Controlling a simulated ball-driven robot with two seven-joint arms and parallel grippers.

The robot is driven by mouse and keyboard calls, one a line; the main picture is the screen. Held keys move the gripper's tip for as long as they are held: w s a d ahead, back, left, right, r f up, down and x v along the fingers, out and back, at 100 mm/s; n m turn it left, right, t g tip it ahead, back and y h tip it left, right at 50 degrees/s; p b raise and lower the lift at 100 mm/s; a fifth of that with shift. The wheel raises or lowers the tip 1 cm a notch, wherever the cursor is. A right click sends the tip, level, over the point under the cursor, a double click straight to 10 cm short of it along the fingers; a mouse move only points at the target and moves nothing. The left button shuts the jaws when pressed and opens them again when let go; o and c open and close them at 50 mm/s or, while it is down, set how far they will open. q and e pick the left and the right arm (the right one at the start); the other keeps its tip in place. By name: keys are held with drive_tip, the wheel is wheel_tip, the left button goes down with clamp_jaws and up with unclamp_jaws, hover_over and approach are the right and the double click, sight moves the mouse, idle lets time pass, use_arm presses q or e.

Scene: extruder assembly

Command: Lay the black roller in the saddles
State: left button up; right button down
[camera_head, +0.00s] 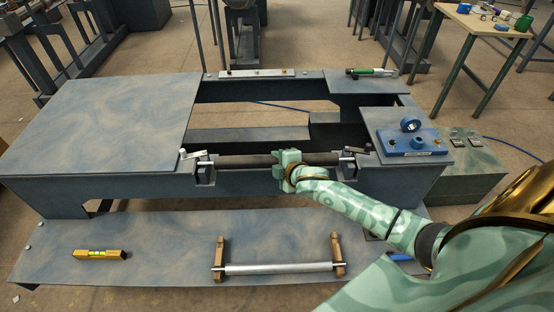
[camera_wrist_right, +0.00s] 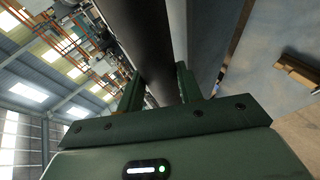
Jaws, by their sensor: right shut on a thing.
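The black roller (camera_head: 245,161) lies level along the front of the frame's opening, with a thin shaft at each end. My right gripper (camera_head: 283,165) is shut on it near its middle. In the right wrist view the dark roller (camera_wrist_right: 148,40) runs between the two fingers (camera_wrist_right: 160,88). The left saddle (camera_head: 204,173) and the right saddle (camera_head: 347,168) are at the roller's two ends. The shaft ends are at the saddles. I cannot tell whether they rest fully in them. My left gripper is not in view.
A silver roller (camera_head: 278,268) lies across two brown stands on the lower front plate (camera_head: 160,245). A yellow level (camera_head: 100,254) lies left of it. A blue block with a ring (camera_head: 412,141) sits on the right. A green-and-black tool (camera_head: 371,72) lies behind. The left top plate (camera_head: 105,120) is bare.

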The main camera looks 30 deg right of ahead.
drive_tip(key=shift+f, duration=0.3)
idle(0.5)
drive_tip(key=c, duration=0.9)
unclamp_jaws()
drive_tip(key=shift+o, duration=0.2)
